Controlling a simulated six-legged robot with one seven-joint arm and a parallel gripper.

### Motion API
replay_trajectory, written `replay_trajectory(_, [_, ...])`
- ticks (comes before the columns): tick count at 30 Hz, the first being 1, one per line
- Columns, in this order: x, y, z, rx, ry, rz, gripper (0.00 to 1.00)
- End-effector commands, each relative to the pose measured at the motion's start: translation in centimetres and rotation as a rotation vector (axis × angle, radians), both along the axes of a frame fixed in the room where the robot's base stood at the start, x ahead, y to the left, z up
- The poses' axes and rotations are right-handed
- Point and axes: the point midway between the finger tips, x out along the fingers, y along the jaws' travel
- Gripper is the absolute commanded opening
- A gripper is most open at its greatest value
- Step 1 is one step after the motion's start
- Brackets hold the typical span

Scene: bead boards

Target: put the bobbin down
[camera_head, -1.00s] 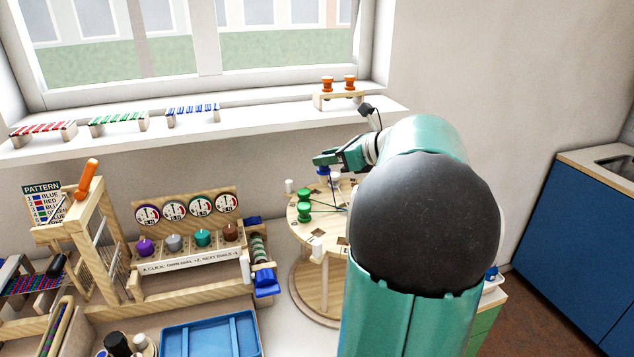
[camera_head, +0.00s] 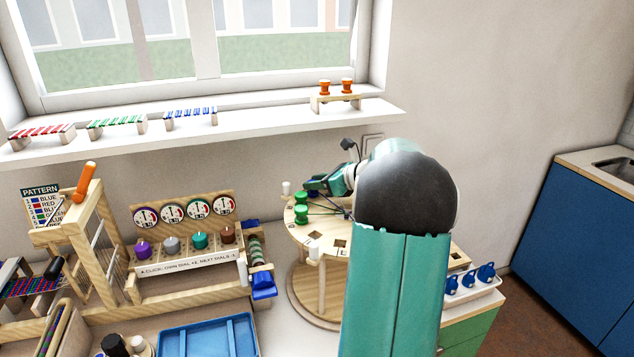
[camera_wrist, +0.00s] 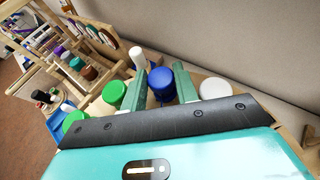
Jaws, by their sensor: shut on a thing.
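A blue bobbin (camera_wrist: 161,79) sits between the two fingers of my gripper (camera_wrist: 162,84) in the wrist view, and the fingers are shut on it. In the head view my gripper (camera_head: 318,188) is low over the back of the round wooden stand (camera_head: 312,240), just behind two green bobbins (camera_head: 301,215). Those green bobbins also show left of the fingers in the wrist view (camera_wrist: 114,93). The underside of the blue bobbin is hidden, so I cannot tell whether it touches the stand.
White pegs (camera_head: 286,187) stand on the round stand, and square holes show in its top. A dial board (camera_head: 186,225) and a blue tray (camera_head: 208,336) lie to the left. The wall and window sill (camera_head: 255,122) are close behind.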

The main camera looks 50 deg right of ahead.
Motion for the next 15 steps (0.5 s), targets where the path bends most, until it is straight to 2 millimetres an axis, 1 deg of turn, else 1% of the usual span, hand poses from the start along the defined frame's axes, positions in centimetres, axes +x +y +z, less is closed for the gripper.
replay_trajectory(5, [0.0, 0.02, -0.23, 0.0, 0.0, 0.001, 0.07])
replay_trajectory(6, [-0.01, 0.02, -0.3, 0.0, 0.0, 0.001, 0.32])
replay_trajectory(7, [-0.01, 0.02, -0.26, -0.001, 0.0, 0.0, 0.37])
replay_trajectory(8, [-0.01, 0.02, -0.25, -0.001, 0.0, 0.0, 0.39])
replay_trajectory(15, [-0.02, 0.02, -0.21, -0.001, 0.0, 0.0, 0.39])
